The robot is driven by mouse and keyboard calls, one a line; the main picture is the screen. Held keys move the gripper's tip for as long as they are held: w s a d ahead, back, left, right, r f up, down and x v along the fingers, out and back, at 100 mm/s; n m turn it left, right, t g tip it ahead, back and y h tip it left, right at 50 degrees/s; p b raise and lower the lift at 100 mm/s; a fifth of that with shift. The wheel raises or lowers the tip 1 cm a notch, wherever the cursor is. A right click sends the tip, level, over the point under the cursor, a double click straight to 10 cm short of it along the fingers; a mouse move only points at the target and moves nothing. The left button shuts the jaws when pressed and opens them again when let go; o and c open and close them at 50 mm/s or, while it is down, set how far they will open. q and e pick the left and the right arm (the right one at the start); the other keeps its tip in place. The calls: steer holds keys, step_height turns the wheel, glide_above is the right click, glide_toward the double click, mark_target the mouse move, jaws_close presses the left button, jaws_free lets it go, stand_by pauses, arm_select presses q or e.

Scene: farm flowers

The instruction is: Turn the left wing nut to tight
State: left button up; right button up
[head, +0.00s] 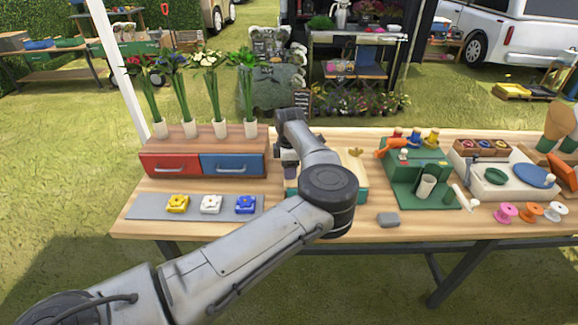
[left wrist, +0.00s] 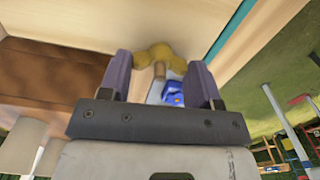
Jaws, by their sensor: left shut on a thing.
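The left wing nut (left wrist: 160,57) is brass-yellow and shows in the left wrist view, on a post above a pale wooden board (left wrist: 225,20) with a teal edge. In the head view my left gripper (head: 289,168) points down at the left end of the teal-edged box (head: 362,190), and my arm hides the left wing nut. A second brass wing nut (head: 355,152) stands free on the right part of the box. My right gripper is not in view.
A drawer unit (head: 203,139) with red and blue fronts and several flower vases stands left of the box. Yellow, white and blue blocks lie on a grey mat (head: 136,208). A green fixture (head: 418,170) stands to the right, and a small grey block (head: 388,219) lies in front.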

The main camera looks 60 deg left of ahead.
arm_select(q)
steer(key=shift+w+r+m, duration=0.1)
steer(key=shift+r+m, duration=0.1)
steer(key=shift+m, duration=0.5)
steer(key=o, duration=0.8)
steer(key=shift+c, duration=0.2)
steer(key=shift+o, duration=0.8)
steer(key=shift+f, duration=0.15)
step_height(320, 180, up, 14)
steer(key=p, duration=0.3)
steer(key=shift+f, duration=0.1)
